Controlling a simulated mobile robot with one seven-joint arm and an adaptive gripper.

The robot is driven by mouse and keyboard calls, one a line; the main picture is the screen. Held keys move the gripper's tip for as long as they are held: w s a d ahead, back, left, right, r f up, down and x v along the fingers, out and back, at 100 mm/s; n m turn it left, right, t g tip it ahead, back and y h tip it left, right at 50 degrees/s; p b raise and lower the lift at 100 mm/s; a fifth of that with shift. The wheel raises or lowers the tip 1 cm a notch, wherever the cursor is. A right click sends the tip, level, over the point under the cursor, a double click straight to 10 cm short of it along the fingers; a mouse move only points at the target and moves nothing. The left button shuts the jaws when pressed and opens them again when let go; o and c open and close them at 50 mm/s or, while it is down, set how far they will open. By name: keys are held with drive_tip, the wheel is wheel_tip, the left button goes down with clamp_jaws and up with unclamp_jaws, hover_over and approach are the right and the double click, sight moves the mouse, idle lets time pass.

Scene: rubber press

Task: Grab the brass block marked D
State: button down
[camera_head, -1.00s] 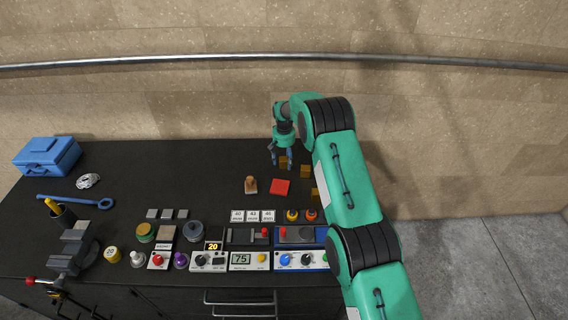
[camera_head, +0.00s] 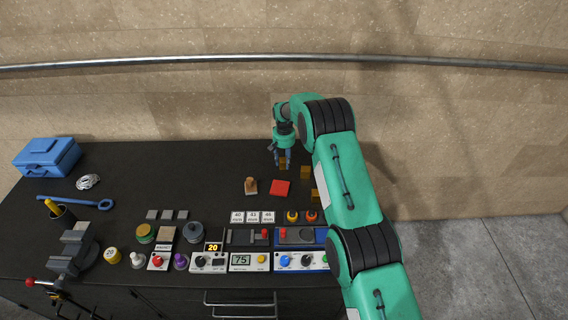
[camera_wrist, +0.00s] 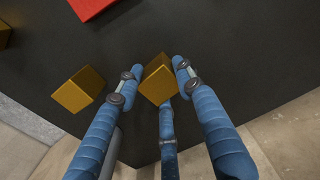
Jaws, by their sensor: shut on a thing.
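My gripper (camera_head: 283,160) is at the back right of the black bench, pointing down. Its blue fingers are shut on a brass block (camera_wrist: 157,80), which shows between the fingertips in the wrist view. In the head view the same block (camera_head: 283,161) is small and partly hidden by the fingers. No letter can be read on it, so I cannot tell whether it is D. A second brass block (camera_wrist: 79,90) lies beside it, and it also shows in the head view (camera_head: 306,172). Another brass block (camera_head: 316,195) sits nearer, beside my arm.
Control boxes, buttons and a vise (camera_head: 75,248) fill the bench front. A blue toolbox (camera_head: 46,157) stands at the far left. The bench's back middle is clear.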

sight(284, 159)
drive_tip(key=shift+r, duration=0.1)
drive_tip(key=shift+w+r, duration=0.1)
drive_tip(key=shift+r, duration=1.35)
drive_tip(key=shift+s+r+b, duration=0.2)
drive_tip(key=shift+r+b, duration=0.1)
drive_tip(key=s+d, duration=0.1)
drive_tip(key=s, duration=0.4)
drive_tip(key=s+d+r, duration=0.1)
drive_tip(key=s, duration=0.4)
drive_tip(key=s+d+b, duration=0.1)
drive_tip(key=s, duration=0.4)
drive_tip(key=shift+s+r, duration=0.15)
drive_tip(key=shift+d, duration=0.1)
